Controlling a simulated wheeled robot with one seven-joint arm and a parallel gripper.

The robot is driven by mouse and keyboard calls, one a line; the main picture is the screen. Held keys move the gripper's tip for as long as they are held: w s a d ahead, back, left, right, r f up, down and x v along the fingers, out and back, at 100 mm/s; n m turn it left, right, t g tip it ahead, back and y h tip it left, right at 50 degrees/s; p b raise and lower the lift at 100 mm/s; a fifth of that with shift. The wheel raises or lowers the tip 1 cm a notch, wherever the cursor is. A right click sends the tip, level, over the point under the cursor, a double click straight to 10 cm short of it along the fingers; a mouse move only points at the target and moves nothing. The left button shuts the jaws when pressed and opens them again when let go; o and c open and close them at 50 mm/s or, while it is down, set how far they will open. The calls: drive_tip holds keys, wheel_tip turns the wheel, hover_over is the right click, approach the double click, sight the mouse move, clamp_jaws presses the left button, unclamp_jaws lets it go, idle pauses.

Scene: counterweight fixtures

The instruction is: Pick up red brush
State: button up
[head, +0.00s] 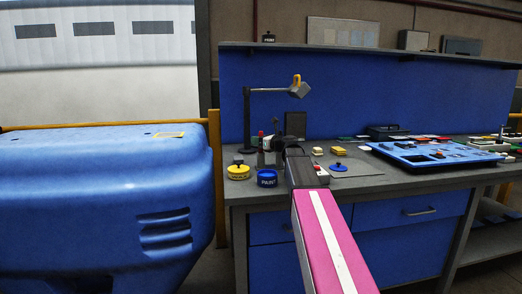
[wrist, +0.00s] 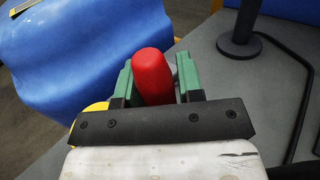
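The red brush shows in the wrist view as a rounded red handle (wrist: 153,75), standing end-up between the two green fingers of my gripper (wrist: 156,64). The fingers are apart, one on each side of it. A bit of grey shows between the handle and the right finger, and I see no clear grip. In the head view a small red tip (head: 261,134) stands among items at the left end of the bench, just left of my dark gripper (head: 278,143). The lower part of the brush is hidden.
A yellow tin (head: 238,172) and a blue paint tin (head: 267,178) stand at the bench's front left. A lamp (head: 248,120) rises behind; its base (wrist: 238,42) is right of my gripper. A blue panel (head: 432,154) lies right. A large blue body (head: 105,210) stands left.

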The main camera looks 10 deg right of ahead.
drive_tip(key=c, duration=0.5)
drive_tip(key=shift+r, duration=0.1)
